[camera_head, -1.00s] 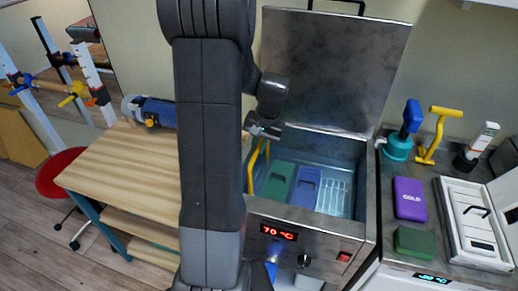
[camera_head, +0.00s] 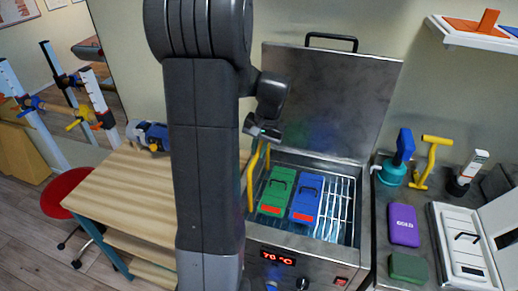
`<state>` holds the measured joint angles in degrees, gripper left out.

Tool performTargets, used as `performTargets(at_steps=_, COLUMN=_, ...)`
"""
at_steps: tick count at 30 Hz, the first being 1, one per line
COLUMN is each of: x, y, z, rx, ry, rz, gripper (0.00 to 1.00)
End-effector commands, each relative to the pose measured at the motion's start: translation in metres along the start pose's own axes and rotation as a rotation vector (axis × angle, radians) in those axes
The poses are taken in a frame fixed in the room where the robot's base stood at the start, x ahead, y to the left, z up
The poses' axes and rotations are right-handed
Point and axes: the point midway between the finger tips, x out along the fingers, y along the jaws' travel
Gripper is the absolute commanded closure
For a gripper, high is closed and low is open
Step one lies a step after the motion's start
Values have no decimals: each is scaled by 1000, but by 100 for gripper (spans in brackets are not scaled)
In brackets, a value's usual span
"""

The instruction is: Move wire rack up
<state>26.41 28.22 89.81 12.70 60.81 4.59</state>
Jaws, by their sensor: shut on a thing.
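The wire rack (camera_head: 334,208) is a silver grid in the open steel tank (camera_head: 290,232). It carries a green pack (camera_head: 277,190) and a blue pack (camera_head: 306,197) lying side by side. A yellow handle (camera_head: 253,178) rises at the rack's left side. My gripper (camera_head: 262,138) is above the tank's left rear, at the top of the yellow handle, and is shut on it. The fingertips are small and partly hidden by my arm. The rack and packs sit high, near the tank's rim.
The tank's lid (camera_head: 330,95) stands open behind it. A purple pack (camera_head: 404,225), a dark green block (camera_head: 408,268) and a white case (camera_head: 470,245) lie on the counter to the right. A wooden table (camera_head: 140,200) stands left. My arm hides part of the middle.

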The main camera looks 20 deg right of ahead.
Motion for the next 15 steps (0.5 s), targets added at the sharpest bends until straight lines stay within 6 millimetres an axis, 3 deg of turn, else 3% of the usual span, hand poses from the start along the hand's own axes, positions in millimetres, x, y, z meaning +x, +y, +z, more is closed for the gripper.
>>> performTargets(at_steps=2, x=-7, y=-2, z=-4, rx=-3, ry=16, rz=-2, gripper=100)
performTargets(at_steps=3, x=-7, y=-2, z=-4, rx=-3, ry=16, rz=-2, gripper=78)
performTargets(at_steps=5, x=-7, y=-2, z=-4, rx=-3, ry=15, rz=-2, gripper=66)
performTargets(at_steps=15, x=-6, y=-1, z=-2, rx=-2, ry=9, rz=-2, gripper=64)
